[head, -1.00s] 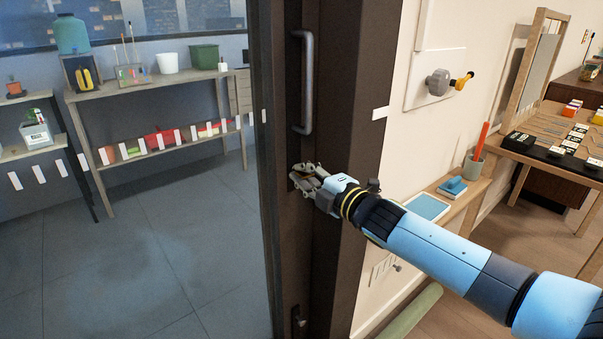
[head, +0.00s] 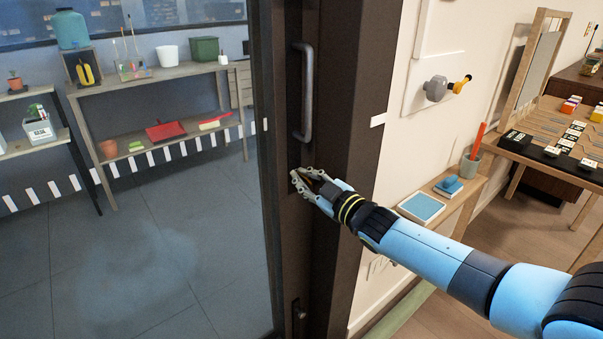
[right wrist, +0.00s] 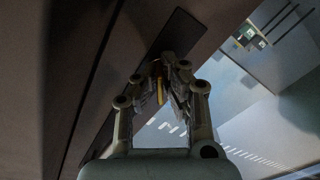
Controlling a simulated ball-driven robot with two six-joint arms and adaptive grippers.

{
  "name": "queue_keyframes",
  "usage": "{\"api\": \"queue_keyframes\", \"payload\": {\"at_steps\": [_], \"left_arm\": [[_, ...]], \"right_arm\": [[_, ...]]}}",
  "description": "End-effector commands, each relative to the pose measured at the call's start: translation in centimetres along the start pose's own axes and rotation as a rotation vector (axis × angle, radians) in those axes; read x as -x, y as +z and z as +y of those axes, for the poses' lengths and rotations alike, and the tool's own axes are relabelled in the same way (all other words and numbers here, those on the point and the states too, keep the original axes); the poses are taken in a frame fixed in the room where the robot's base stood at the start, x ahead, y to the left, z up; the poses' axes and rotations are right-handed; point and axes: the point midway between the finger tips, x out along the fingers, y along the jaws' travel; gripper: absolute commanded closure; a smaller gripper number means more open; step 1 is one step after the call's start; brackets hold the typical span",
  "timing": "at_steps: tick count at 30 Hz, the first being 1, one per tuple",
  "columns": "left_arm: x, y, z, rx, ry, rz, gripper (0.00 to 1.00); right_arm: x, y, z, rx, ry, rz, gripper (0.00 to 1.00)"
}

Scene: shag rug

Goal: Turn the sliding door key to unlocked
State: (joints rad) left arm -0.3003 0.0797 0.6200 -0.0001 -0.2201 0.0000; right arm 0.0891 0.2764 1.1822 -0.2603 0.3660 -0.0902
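The dark sliding door's frame stands in the middle of the head view with a vertical grey handle (head: 304,92). My right gripper (head: 300,178) is at the door edge below this handle. In the right wrist view my right gripper (right wrist: 164,66) has its fingertips drawn together in front of a dark plate (right wrist: 180,34) on the door. A thin yellow piece, seemingly the key (right wrist: 160,86), shows between the fingers, which look closed on it. The fingers hide most of it, so I cannot tell how far it is turned. My left gripper is not in view.
A grey knob (head: 435,88) and a yellow one (head: 461,84) stick out from the wall on the right. Below is a small shelf with a blue-topped box (head: 421,207) and a cup (head: 470,168). Shelves (head: 160,80) stand beyond the glass. A lower fitting (head: 298,313) sits on the door.

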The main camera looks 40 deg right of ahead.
Motion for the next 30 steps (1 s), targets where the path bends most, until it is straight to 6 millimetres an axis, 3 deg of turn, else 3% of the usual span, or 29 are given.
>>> {"api": "queue_keyframes", "payload": {"at_steps": [15, 30], "left_arm": [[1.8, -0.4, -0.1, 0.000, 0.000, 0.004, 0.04], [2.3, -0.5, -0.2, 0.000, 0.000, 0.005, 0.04]], "right_arm": [[0.0, 0.0, 0.0, -0.441, 0.000, -0.001, 1.00], [0.0, 0.1, 0.0, -0.621, 0.000, -0.002, 1.00]]}}
